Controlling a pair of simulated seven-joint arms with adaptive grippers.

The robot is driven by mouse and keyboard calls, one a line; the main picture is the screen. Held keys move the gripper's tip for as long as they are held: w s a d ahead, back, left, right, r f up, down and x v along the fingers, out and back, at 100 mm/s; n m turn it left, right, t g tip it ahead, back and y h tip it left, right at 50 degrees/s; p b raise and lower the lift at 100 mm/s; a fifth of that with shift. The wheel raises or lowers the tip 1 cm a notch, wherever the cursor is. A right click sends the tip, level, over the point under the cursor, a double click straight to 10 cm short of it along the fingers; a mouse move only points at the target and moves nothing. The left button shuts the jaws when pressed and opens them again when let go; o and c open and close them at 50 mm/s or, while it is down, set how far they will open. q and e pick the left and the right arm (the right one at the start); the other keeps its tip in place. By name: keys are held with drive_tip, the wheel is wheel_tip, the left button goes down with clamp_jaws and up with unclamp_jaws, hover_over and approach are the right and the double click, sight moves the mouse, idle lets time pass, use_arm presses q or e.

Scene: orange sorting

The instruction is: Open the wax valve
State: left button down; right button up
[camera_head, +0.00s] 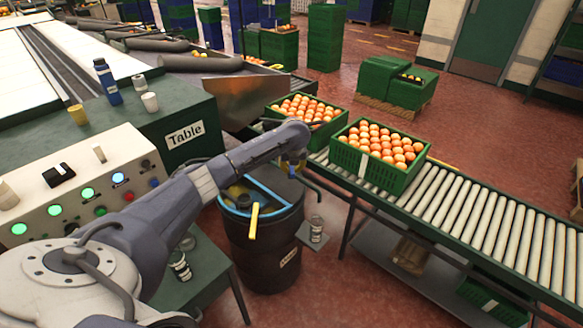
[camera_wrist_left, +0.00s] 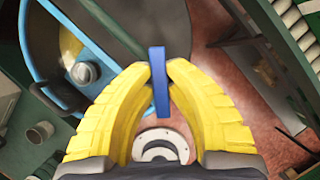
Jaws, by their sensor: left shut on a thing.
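The wax barrel (camera_head: 262,245) is a dark drum with a blue rim, and it stands beside the roller conveyor. In the left wrist view, the yellow fingers of my left gripper (camera_wrist_left: 159,80) are shut on a narrow upright blue bar, which looks like the valve handle (camera_wrist_left: 158,60). The barrel's blue rim (camera_wrist_left: 85,45) lies to the left of the fingers. In the head view my left gripper (camera_head: 293,164) is at the barrel's far right side, mostly hidden by my arm, and the handle cannot be made out. My right gripper is not in view.
A small shelf with a glass jar (camera_head: 317,229) stands right of the barrel. Green crates of oranges (camera_head: 380,178) stand on the roller conveyor (camera_head: 470,212). A button panel (camera_head: 90,190) is at the left.

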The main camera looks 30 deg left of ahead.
use_arm(q)
drive_tip(key=shift+n, duration=0.3)
drive_tip(key=n+g, duration=0.1)
drive_tip(key=n, duration=0.1)
drive_tip(key=shift+w+d+n+y, duration=0.1)
drive_tip(key=shift+n+y, duration=0.3)
drive_tip(key=shift+n+g+y, duration=0.4)
drive_tip(key=shift+n+g, duration=0.2)
drive_tip(key=shift+n, duration=1.1)
drive_tip(key=c, duration=1.4)
unclamp_jaws()
drive_tip(key=shift+o, duration=0.2)
